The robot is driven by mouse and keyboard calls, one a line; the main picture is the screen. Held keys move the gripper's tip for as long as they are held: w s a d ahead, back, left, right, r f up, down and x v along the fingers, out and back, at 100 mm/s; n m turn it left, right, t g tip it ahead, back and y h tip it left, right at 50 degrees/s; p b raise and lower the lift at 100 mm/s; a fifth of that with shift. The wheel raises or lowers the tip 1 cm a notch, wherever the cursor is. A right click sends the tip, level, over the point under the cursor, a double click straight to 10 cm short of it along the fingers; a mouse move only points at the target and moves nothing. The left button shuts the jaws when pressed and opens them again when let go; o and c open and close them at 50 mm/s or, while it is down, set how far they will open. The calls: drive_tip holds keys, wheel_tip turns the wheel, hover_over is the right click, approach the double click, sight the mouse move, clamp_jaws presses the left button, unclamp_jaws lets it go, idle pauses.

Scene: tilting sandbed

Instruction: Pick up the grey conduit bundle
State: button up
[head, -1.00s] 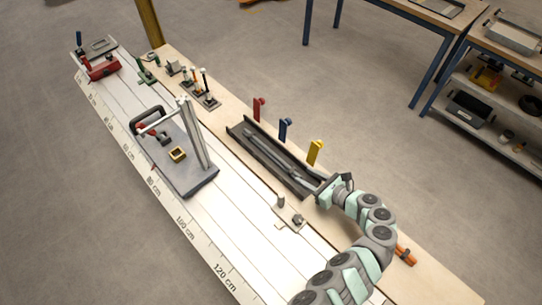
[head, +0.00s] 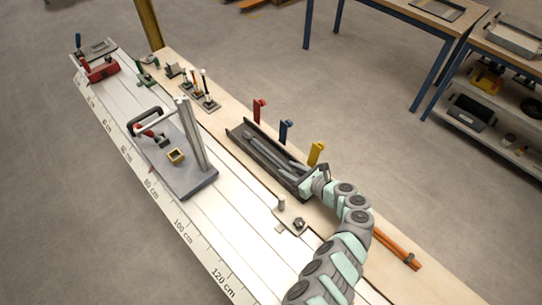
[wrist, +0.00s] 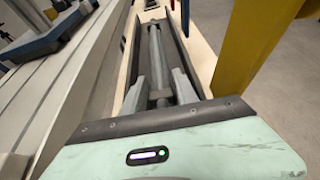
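The grey conduit bundle (head: 285,157) lies lengthwise in a long dark tray (head: 238,136) beside the white rail bed. In the wrist view the bundle (wrist: 155,48) runs away from me along the tray, with a grey band around its near part. My gripper (wrist: 159,80) is over the near end of the tray, its two grey fingers apart on either side of the bundle. I cannot tell whether they touch it. In the head view my gripper (head: 305,180) is at the tray's near right end, its fingers partly hidden.
Red (head: 259,111), blue (head: 285,131) and yellow (head: 316,153) upright markers stand along the tray's far side. An orange conduit bundle (head: 392,244) lies right of my arm. A fixture plate (head: 190,184) with a tall post stands on the rail bed. A small bracket (head: 298,223) sits near my arm.

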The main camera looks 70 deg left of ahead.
clamp_jaws()
drive_tip(key=shift+r, duration=0.1)
idle(0.4)
